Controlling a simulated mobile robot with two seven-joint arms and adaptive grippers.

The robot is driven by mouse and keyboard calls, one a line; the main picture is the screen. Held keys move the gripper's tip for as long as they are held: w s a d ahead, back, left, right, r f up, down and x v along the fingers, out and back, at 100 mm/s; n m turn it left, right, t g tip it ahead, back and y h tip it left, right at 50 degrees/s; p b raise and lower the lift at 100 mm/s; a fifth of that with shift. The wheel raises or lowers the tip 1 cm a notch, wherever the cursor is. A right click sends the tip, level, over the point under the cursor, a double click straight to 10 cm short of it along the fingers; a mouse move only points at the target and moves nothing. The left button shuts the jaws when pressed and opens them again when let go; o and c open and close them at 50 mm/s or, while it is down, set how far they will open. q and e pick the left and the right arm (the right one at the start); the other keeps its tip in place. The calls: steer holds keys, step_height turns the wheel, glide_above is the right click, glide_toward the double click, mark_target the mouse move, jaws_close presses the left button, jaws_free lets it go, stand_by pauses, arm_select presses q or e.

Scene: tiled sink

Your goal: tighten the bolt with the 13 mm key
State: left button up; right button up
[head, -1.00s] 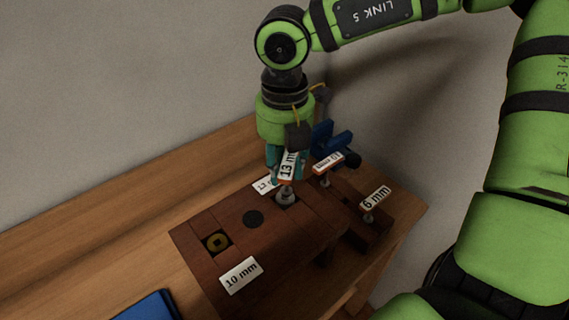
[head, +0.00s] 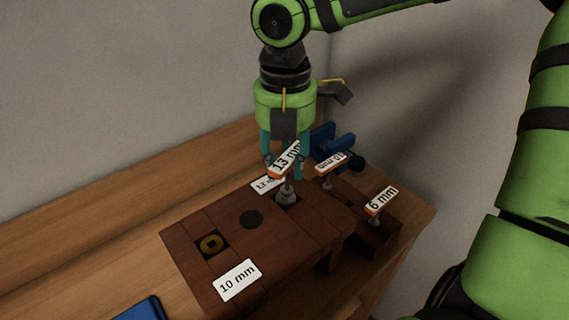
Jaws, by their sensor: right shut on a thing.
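The 13 mm key (head: 285,159), with a white label and orange edge, stands upright over the right-hand recess of the dark wooden block (head: 300,233). My right gripper (head: 283,166) points down from above, its teal fingers shut on the key's head. The key's shaft runs down to a grey metal piece (head: 287,197) in the recess, seemingly the bolt's head; whether they are fully engaged I cannot tell. A flat label (head: 266,185) behind the recess is partly hidden. My left gripper is out of view.
The 10 mm key (head: 331,162) and 6 mm key (head: 382,200) stand in a rack (head: 376,233) at right, close to my gripper. A blue clamp-like object (head: 333,140) is behind.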

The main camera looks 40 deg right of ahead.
steer(key=shift+f+m+b, duration=0.15)
steer(key=shift+m+b, duration=0.45)
steer(key=shift+s, duration=0.1)
